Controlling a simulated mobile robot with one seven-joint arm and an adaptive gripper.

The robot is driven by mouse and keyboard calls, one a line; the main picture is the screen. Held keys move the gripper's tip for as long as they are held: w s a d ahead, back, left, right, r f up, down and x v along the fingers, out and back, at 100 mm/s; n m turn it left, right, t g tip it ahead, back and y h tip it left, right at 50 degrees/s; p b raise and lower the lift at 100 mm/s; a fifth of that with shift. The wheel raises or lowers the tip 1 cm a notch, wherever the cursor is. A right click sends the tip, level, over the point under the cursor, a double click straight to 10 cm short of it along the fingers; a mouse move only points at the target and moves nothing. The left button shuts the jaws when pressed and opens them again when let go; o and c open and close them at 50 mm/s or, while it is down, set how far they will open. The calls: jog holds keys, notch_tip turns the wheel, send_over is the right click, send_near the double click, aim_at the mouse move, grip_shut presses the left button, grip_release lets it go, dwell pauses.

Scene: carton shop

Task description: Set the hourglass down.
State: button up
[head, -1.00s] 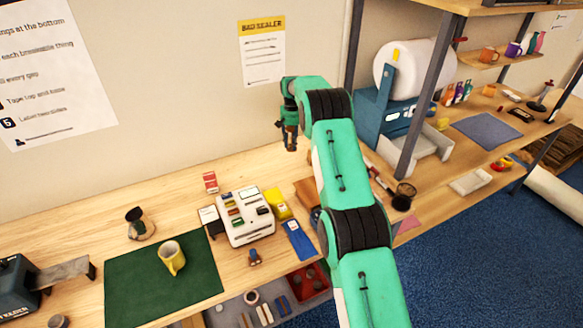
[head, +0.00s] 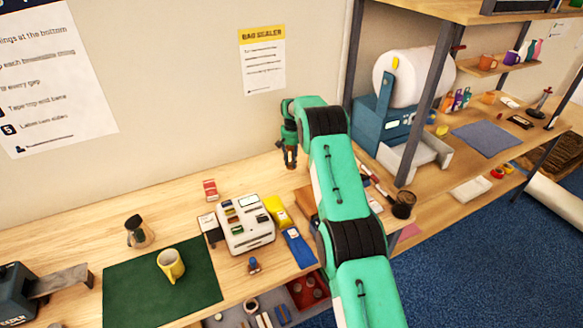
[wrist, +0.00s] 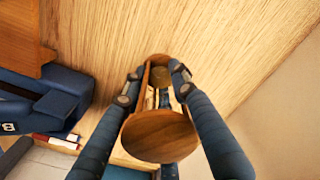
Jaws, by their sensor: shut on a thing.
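My gripper (head: 289,150) hangs pointing down over the back of the wooden bench, to the right of the white multi-slot box. In the wrist view my gripper (wrist: 156,87) has a finger on each side of the hourglass and is shut on it. The hourglass (wrist: 158,136) shows a round wooden end disc close to the camera, with the rest running away toward the bench. In the head view the hourglass (head: 291,161) is a small brown shape at the fingertips. I cannot tell whether its far end touches the wood.
Dark blue items (wrist: 50,98) lie beside the gripper in the wrist view. The white box (head: 247,236), yellow packet (head: 278,211) and blue packet (head: 298,247) stand nearby. A bag sealer (head: 385,125) is at the right. Bare bench wood lies behind these things, along the wall.

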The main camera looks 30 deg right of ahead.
aim_at(291, 166)
jog(key=shift+f, duration=1.9)
jog(key=shift+f, duration=0.15)
jog(key=o, duration=1.2)
jog(key=shift+c, duration=0.2)
jog(key=shift+r, duration=6.15)
